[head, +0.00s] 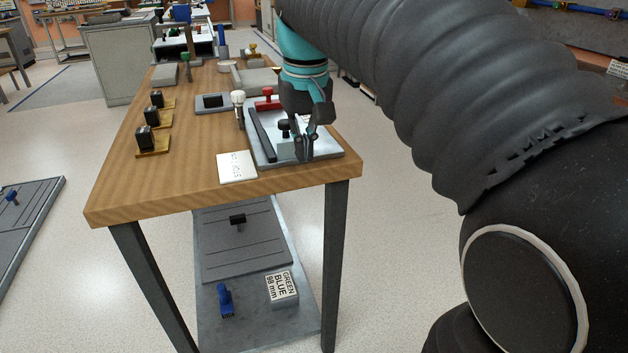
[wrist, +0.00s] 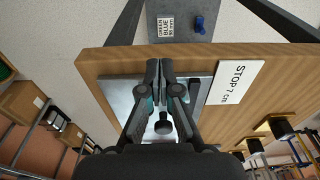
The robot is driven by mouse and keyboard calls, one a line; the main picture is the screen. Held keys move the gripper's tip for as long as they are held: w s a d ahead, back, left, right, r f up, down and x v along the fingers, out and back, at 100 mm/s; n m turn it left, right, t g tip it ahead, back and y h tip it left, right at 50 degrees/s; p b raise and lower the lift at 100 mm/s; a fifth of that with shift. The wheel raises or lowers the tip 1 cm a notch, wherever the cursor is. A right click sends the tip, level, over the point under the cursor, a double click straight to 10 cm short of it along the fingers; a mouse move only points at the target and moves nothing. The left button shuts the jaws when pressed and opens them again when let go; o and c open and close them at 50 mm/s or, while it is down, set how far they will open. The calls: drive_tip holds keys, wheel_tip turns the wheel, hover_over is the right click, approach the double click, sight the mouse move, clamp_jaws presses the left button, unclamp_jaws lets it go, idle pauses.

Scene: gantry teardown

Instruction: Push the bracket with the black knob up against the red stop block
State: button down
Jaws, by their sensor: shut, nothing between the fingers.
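The bracket (head: 287,150) is a pale block with a black knob (head: 284,125) on top. It sits on a light grey plate (head: 327,151) near the table's front right corner, beside a dark rail (head: 262,137). The red stop block (head: 268,104) is at the plate's far end, with a gap between it and the bracket. My gripper (head: 304,158) is shut and empty, pointing down at the bracket's near right side; contact is unclear. In the wrist view my gripper (wrist: 160,66) is shut, with the black knob (wrist: 163,126) behind the fingers. The red block is not visible there.
A white card reading STOP 7 cm (head: 236,167) lies left of the plate. A white-topped tool (head: 238,100) stands by the plate's far left. A lower shelf (head: 245,250) is below the wooden tabletop (head: 190,185).

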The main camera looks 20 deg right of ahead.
sight(287, 133)
drive_tip(key=s+f+t, duration=0.1)
drive_tip(key=s+f, duration=0.2)
drive_tip(key=s, duration=0.2)
drive_tip(key=shift+f, duration=0.25)
drive_tip(key=c, duration=1.9)
unclamp_jaws()
drive_tip(key=shift+s, duration=0.1)
drive_tip(key=o, duration=0.5)
drive_tip(key=shift+c, duration=0.2)
drive_tip(key=shift+o, duration=1)
drive_tip(key=shift+w+r, duration=0.2)
drive_tip(key=w+a+r+m+g+h, duration=0.1)
drive_tip(key=w+a+r+m+h, duration=0.1)
drive_tip(key=w+r+m, duration=0.3)
drive_tip(key=w+a+r+m+g+h+p, duration=0.1)
drive_tip(key=w+a+r+m, duration=0.3)
drive_tip(key=r+m, duration=0.5)
drive_tip(key=shift+w+r+m+h, duration=0.25)
drive_tip(key=shift+w+m+h, duration=0.4)
drive_tip(key=shift+m, duration=1.35)
drive_tip(key=shift+s, duration=0.15)
drive_tip(key=b+x, duration=0.1)
drive_tip(key=x, duration=1.2)
drive_tip(key=shift+s+d+f, duration=0.15)
drive_tip(key=shift+d+f, duration=0.15)
